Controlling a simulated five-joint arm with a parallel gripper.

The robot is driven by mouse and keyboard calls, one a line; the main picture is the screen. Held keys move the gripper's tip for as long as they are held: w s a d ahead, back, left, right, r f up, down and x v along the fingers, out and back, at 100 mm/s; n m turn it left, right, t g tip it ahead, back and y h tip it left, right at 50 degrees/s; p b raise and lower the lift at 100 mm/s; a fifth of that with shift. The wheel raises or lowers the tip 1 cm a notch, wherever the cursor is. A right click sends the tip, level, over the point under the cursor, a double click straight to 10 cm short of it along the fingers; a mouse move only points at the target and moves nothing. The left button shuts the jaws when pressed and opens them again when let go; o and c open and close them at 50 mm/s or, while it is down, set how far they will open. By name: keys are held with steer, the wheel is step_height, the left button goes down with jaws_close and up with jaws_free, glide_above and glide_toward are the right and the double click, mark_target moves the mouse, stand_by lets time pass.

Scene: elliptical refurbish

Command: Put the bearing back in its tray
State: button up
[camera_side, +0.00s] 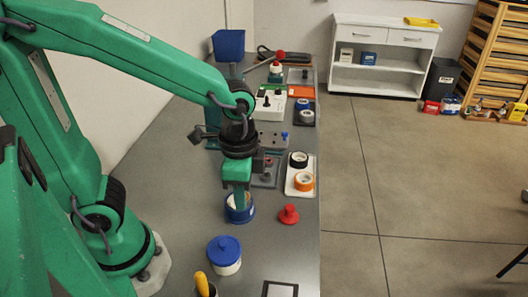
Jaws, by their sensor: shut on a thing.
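My gripper (240,207) points straight down, with its fingertips at a round blue dish or ring (239,217) with a pale inside. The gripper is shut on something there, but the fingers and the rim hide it. I cannot make out the bearing for certain. A white tray (291,188) to the right of the gripper holds a black ring (298,159) and an orange ring (304,182). A dark tray (309,123) farther back holds a blue ring (303,104) and a grey ring (306,115). I cannot tell which tray is the bearing's.
A red knob-shaped part (289,214) stands right of the blue dish. A blue-lidded jar (225,255) and a yellow-handled tool (202,284) are in front. Grey fixtures (272,140) and a blue bin (229,45) lie behind. The bench's right edge is just beyond the white tray.

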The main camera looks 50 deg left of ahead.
steer(key=w+a+f+n, duration=0.4)
steer(key=w+a+n, duration=0.2)
steer(key=w+a, duration=0.35)
steer(key=w+a+f, duration=0.1)
steer(key=a+f, duration=0.1)
steer(key=a, duration=0.1)
steer(key=w+a+f, duration=0.1)
steer(key=a+f, duration=0.1)
steer(key=a, duration=0.2)
steer(key=w+a+f, duration=0.1)
steer(key=a+f, duration=0.1)
steer(key=a, duration=0.1)
steer(key=shift+w+a+f, duration=0.3)
steer(key=shift+w+a, duration=0.05)
steer(key=shift+a, duration=0.05)
steer(key=shift+f, duration=0.15)
steer(key=shift+f, duration=1.85)
steer(key=shift+f, duration=0.15)
steer(key=o, duration=0.7)
